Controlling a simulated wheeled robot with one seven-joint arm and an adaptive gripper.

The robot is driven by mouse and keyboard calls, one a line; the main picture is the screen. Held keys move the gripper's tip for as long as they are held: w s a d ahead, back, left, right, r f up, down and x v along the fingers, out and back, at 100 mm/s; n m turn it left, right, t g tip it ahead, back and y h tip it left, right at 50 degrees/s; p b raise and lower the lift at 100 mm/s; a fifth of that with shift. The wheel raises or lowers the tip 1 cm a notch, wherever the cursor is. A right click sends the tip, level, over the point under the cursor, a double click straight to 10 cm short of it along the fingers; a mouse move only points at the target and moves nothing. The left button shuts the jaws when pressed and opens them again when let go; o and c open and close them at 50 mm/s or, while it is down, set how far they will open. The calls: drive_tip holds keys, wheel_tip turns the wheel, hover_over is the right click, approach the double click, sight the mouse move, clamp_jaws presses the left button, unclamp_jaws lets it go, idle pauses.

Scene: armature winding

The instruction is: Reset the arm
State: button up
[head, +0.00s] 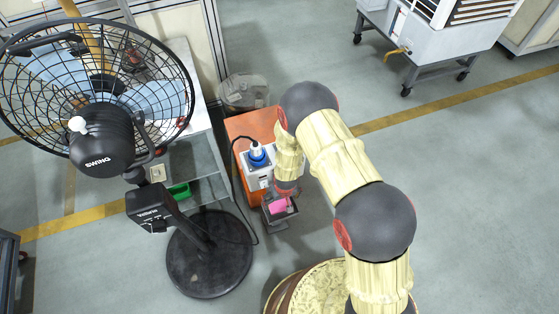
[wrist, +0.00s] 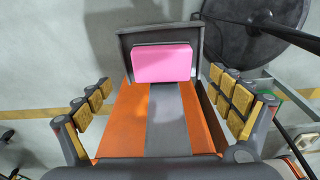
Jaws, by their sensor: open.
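My arm shows in the head view, bent over the orange table, with its end pointing down. My gripper shows in the wrist view (wrist: 160,88), with its padded fingers spread wide to the left and right and nothing held between them. Ahead of the fingers is a pink block (wrist: 162,62) in a dark tray (wrist: 128,40). The pink block also shows in the head view (head: 278,206), just below my arm's end. The fingers are hard to make out in the head view.
A black standing fan (head: 97,140) with a round base (head: 208,265) stands at the left. A grey bin (head: 243,92) stands behind.

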drive_tip(key=shift+s, duration=0.1)
drive_tip(key=s+d+r+g, duration=0.2)
drive_tip(key=s+r+g, duration=0.2)
drive_tip(key=s, duration=0.6)
drive_tip(key=s+d+r+m+t, duration=0.1)
drive_tip(key=s+d+r+t, duration=0.1)
drive_tip(key=r, duration=1.6)
drive_tip(key=s+d+r+t, duration=0.3)
drive_tip(key=d+r, duration=0.3)
drive_tip(key=r, duration=1.1)
drive_tip(key=s+d+r+m+t, duration=0.1)
drive_tip(key=s+d+r+t, duration=0.1)
drive_tip(key=r, duration=1.6)
drive_tip(key=shift+s+d+r+m+t, duration=0.35)
drive_tip(key=shift+s+d, duration=0.55)
drive_tip(key=shift+s, duration=0.3)
drive_tip(key=shift+o, duration=0.5)
